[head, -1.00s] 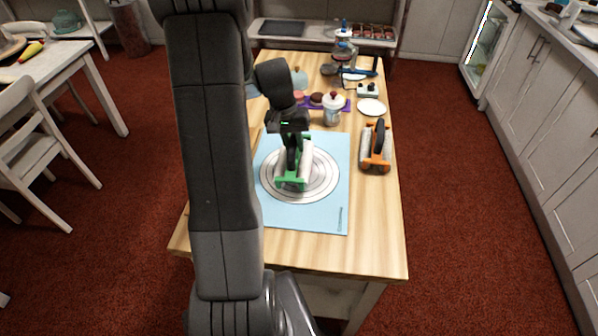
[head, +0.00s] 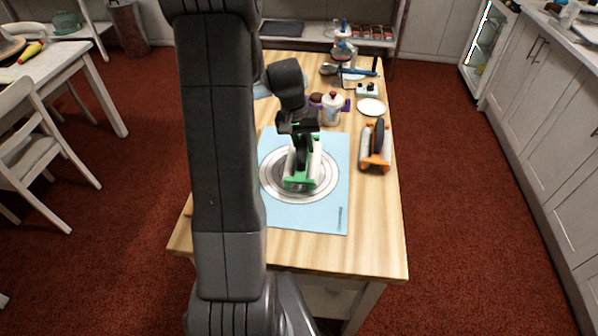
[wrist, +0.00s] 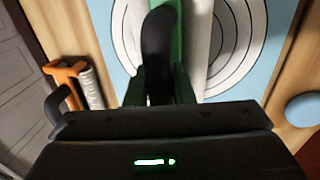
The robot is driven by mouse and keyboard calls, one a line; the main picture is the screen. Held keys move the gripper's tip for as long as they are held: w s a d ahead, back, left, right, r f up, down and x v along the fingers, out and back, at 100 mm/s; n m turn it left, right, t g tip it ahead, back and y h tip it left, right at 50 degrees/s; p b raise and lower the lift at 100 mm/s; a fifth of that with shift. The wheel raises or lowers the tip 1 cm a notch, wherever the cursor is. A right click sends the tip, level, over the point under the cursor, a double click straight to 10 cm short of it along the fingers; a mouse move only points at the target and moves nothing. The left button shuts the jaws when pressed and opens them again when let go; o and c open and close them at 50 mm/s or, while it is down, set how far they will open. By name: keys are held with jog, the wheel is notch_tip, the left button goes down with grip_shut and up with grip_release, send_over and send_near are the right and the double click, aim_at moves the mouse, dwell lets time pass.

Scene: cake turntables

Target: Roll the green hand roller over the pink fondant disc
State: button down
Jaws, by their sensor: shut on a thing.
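The green hand roller (head: 299,185), with a white cylinder and a dark handle, is over the ringed circle (head: 269,181) on the light blue mat (head: 330,217). My gripper (head: 304,140) is shut on its dark handle. The roller looks low over the circle; I cannot tell whether it touches. The wrist view shows the green roller frame (wrist: 178,45) and white cylinder beside the handle, with grey rings to the right. I cannot make out a pink fondant disc; the visible circle looks white, and the roller and my arm hide part of the mat.
An orange-framed roller (head: 375,150) stands right of the mat. A white plate (head: 371,107), a red-topped jar (head: 332,109) and a purple mat with small items are farther back. The wooden table (head: 330,257) is bare in front of the mat.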

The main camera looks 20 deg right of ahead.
jog(key=shift+a+f, duration=0.2)
jog(key=shift+f, duration=0.05)
jog(key=shift+w+a, duration=0.3)
jog(key=shift+a, duration=0.15)
jog(key=shift+w+a+f, duration=0.1)
jog(key=shift+w+a, duration=0.15)
jog(key=shift+a, duration=0.2)
jog(key=shift+d, duration=0.1)
dwell(0.6)
jog(key=shift+s+d+b, duration=0.3)
jog(key=shift+s+d, duration=0.05)
jog(key=shift+d, duration=0.1)
